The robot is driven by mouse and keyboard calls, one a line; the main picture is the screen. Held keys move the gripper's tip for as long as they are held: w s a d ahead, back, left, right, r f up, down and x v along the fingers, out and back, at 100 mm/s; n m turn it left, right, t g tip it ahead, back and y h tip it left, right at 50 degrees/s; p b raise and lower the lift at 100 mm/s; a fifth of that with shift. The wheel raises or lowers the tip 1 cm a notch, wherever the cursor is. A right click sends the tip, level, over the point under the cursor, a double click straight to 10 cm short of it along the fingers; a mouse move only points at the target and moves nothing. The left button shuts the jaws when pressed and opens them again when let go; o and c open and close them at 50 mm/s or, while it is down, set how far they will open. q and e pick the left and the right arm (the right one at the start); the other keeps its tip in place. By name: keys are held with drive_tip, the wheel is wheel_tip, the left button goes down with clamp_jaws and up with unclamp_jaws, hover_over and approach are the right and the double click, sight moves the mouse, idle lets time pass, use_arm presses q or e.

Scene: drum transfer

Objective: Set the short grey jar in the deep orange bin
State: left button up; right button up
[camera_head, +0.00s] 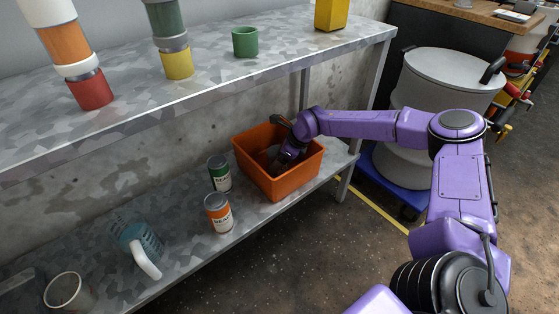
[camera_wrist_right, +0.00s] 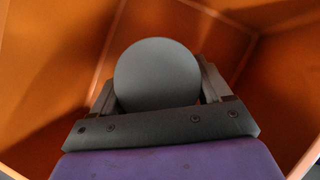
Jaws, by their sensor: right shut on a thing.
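The deep orange bin (camera_head: 268,182) stands on the lower shelf in the head view. My right gripper (camera_head: 278,162) reaches down inside it, below the rim. In the right wrist view my right gripper (camera_wrist_right: 158,98) is shut on the short grey jar (camera_wrist_right: 157,72), whose round grey top faces the camera. The orange walls of the bin (camera_wrist_right: 50,60) surround the jar there. I cannot tell whether the jar touches the bin floor. In the head view the jar is mostly hidden by the gripper and bin wall. My left gripper is not in view.
The upper shelf (camera_head: 200,95) overhangs behind. A large grey drum (camera_head: 450,80) stands at right.

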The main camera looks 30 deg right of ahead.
drive_tip(key=o, duration=1.2)
drive_tip(key=shift+s+d+r, duration=0.1)
drive_tip(key=shift+r, duration=0.3)
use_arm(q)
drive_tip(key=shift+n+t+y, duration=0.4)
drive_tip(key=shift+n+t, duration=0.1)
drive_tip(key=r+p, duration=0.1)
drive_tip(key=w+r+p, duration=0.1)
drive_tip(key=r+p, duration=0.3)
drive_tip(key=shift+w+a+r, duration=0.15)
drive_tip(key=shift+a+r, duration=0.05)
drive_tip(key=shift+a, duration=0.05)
use_arm(e)
drive_tip(key=v, duration=1.1)
drive_tip(key=shift+s, duration=0.2)
